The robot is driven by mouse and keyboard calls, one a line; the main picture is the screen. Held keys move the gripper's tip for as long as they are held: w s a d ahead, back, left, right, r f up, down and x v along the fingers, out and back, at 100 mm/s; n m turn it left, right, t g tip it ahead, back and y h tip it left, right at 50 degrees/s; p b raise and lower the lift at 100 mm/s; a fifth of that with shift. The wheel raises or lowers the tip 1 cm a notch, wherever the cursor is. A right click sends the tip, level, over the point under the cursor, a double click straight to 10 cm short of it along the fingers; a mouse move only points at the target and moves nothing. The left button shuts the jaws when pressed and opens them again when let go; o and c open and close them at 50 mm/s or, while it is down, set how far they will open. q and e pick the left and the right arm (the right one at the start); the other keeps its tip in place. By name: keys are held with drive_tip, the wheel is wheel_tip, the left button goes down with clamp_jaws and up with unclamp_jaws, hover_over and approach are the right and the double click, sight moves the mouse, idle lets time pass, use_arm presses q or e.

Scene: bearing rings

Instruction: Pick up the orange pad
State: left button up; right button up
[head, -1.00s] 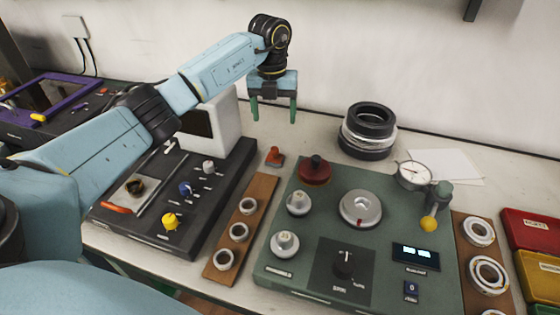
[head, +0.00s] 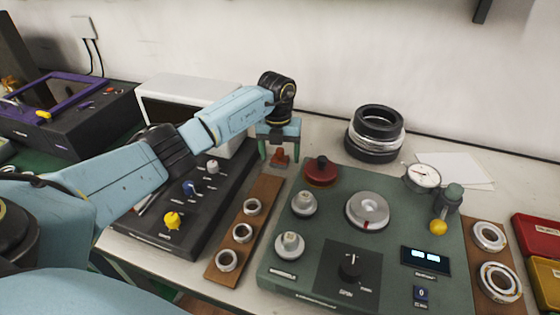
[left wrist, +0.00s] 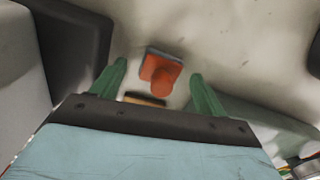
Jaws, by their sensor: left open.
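The orange pad (head: 279,157) is a small block with a knob on top. It stands on the light table between the black panel and the green panel. My left gripper (head: 279,153) is open, pointing down, with its green fingers above and around the pad's place in the head view. In the left wrist view the orange pad (left wrist: 161,72) shows between and beyond the two green fingertips of the left gripper (left wrist: 156,78), apart from both. Nothing is held. My right gripper is not in view.
The green panel (head: 330,215) with a dark red knob (head: 320,171) stands close at the right. The black panel (head: 160,238) and a white box (head: 180,88) are at the left. A wooden strip with rings (head: 265,195) lies in front. Stacked black rings (head: 376,133) stand behind right.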

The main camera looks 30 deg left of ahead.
sight(280, 149)
use_arm(q)
drive_tip(key=shift+f, duration=0.3)
drive_tip(key=c, duration=1)
drive_tip(key=shift+r, duration=0.1)
drive_tip(key=shift+c, duration=0.2)
